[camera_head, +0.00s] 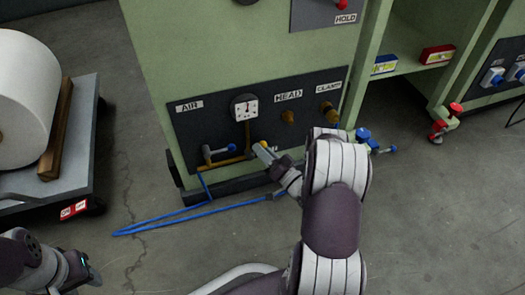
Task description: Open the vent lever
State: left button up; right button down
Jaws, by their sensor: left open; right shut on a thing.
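The dark panel (185,130) on the green cabinet carries a small lever with a grey body and a blue tip (231,147), below the AIR label and left of my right gripper. No vent label is readable, so I cannot tell for sure that it is the vent lever. My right gripper (270,160) is at the panel below the HEAD label, shut on a grey cylindrical piece (261,149); the arm hides part of this area. My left gripper (90,273) is open and empty at the lower left, far from the panel.
A round gauge (244,108) and brass fittings (288,117) are on the panel. A blue hose (160,222) loops over the floor in front. A cart (85,130) with a white roll (25,100) stands left. Red and blue valve parts are at right.

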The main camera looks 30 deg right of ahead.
dwell(0.3)
jog(key=c, duration=1.2)
grip_release()
jog(key=p+v, duration=0.5)
jog(key=v, duration=0.8)
jog(key=shift+w, duration=0.15)
